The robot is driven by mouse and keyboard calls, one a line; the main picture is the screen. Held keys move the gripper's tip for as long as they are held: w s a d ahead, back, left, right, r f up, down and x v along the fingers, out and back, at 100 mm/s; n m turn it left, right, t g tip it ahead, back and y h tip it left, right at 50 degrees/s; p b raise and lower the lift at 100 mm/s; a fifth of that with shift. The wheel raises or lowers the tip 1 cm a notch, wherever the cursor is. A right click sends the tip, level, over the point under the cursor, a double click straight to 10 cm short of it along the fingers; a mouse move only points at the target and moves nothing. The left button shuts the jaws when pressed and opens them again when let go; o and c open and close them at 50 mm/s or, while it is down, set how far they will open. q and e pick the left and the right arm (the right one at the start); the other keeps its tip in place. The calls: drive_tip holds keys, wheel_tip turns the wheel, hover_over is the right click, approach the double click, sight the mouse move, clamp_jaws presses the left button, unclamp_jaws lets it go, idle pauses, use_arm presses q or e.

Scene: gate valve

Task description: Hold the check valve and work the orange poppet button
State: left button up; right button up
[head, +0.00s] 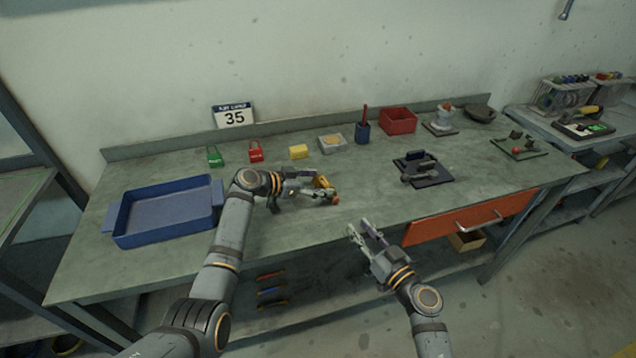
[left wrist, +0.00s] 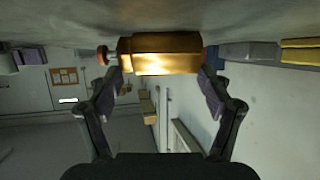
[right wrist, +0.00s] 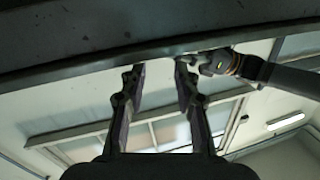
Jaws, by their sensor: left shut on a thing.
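The check valve is a brass-gold body (head: 322,182) at the middle of the bench, held between the fingertips of my left gripper (head: 318,190). In the left wrist view the brass body (left wrist: 165,52) spans the gap between both finger pads. The orange button (head: 335,200) shows at the valve's near end in the head view. In the left wrist view a small orange-red knob (left wrist: 102,55) sticks out past the left finger. My right gripper (head: 358,228) is open and empty, in front of the bench edge and apart from the valve. Its spread fingers (right wrist: 160,75) show nothing between them.
A blue tray (head: 118,222) stands at the left. Green (head: 214,157) and red (head: 256,152) padlocks, a yellow block (head: 298,152) and a red bin (head: 398,120) stand toward the back. A dark fixture (head: 430,180) is on the right. An orange drawer (head: 425,230) is below the bench edge.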

clamp_jaws()
idle(1.1)
